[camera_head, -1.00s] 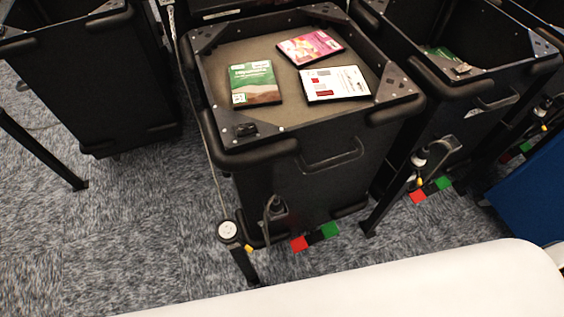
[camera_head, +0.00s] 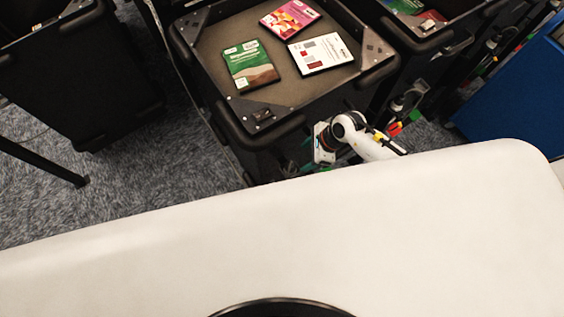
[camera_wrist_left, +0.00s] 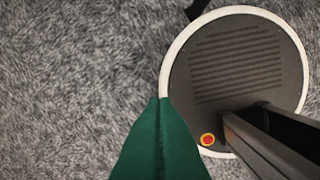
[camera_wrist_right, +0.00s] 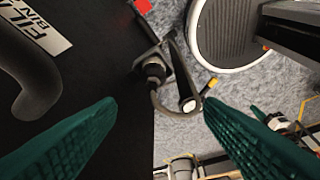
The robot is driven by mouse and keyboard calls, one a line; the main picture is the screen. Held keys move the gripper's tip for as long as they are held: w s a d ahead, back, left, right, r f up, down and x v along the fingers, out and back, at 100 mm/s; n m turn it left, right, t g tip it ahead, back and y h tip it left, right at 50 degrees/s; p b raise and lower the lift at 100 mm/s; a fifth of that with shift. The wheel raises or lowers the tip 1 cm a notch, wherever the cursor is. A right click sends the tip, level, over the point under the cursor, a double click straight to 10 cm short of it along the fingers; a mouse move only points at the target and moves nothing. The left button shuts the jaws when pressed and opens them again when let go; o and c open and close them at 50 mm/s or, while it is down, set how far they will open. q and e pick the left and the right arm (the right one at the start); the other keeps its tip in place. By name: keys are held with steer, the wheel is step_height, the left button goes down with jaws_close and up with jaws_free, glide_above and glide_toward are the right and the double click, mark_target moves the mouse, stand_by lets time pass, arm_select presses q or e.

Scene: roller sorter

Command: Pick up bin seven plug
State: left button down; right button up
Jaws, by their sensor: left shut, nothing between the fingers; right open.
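In the right wrist view a black plug (camera_wrist_right: 154,70) sits at the side of a dark bin (camera_wrist_right: 100,110) with part of a white label. A dark cable loops down from the plug, beside a post with a round pale end (camera_wrist_right: 188,105). My right gripper (camera_wrist_right: 160,100) is open, its green fingers on either side of the plug and cable, touching neither as far as I can tell. In the head view my right gripper (camera_head: 308,162) is low at the front bin (camera_head: 300,118); the plug is hidden there. My left gripper (camera_wrist_left: 162,102) is shut and empty above carpet.
The front bin holds a green case (camera_head: 250,64), a pink case (camera_head: 290,17) and a white case (camera_head: 320,53). Other dark bins stand left and right. A blue panel (camera_head: 515,85) is at right. Carpet (camera_head: 170,170) is free at left.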

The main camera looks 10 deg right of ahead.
steer(key=b+x, duration=0.5)
steer(key=x, duration=0.2)
steer(key=shift+w+d+f+b, duration=0.1)
steer(key=shift+w+d+b, duration=0.05)
steer(key=shift+d+b, duration=0.25)
steer(key=b+x, duration=0.4)
steer(key=shift+w+f, duration=0.25)
steer(key=shift+f, duration=0.15)
steer(key=shift+d, duration=0.1)
steer(key=c, duration=1.2)
steer(key=shift+o, duration=0.2)
steer(key=shift+r, duration=0.15)
